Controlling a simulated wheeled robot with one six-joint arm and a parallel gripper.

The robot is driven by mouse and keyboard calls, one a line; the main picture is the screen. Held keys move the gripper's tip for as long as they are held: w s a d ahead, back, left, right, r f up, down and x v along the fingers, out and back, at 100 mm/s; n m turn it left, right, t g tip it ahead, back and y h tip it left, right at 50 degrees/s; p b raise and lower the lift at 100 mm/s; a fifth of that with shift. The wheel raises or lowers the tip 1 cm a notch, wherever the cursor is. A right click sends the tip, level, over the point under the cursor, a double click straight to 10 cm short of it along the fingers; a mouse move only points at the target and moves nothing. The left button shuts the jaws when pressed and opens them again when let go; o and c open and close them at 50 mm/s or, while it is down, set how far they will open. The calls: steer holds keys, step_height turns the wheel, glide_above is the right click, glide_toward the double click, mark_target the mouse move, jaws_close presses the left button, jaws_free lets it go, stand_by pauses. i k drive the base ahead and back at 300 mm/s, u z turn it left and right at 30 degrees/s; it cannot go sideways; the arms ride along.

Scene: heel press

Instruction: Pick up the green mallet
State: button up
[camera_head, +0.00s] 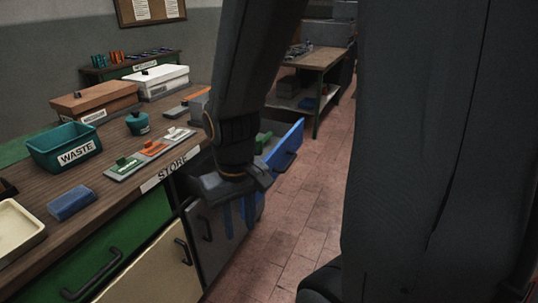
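A small green object (263,139) shows at the open blue drawer (288,147), just right of my arm. It may be the head of the green mallet, but most of it is hidden and I cannot tell its full shape. My gripper (240,217) hangs down in front of the bench, nearer than the green object and below it in the picture. Its blue fingers point down with a gap between them, and I see nothing held. My arm hides part of the drawer.
The bench top (100,188) carries a teal WASTE bin (62,153), a blue block (72,203), labelled plates with green (127,164) and orange (153,147) pieces, and boxes. A second table (318,57) stands behind. The brick floor (300,215) right of the bench is clear.

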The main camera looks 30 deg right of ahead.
mark_target(260, 141)
steer(key=k, duration=0.75)
steer(key=z, duration=0.8)
steer(key=i, duration=0.75)
steer(key=z, duration=0.45)
steer(key=i, duration=0.65)
steer(key=u, duration=0.85)
steer(key=i, duration=0.8)
steer(key=u, duration=0.8)
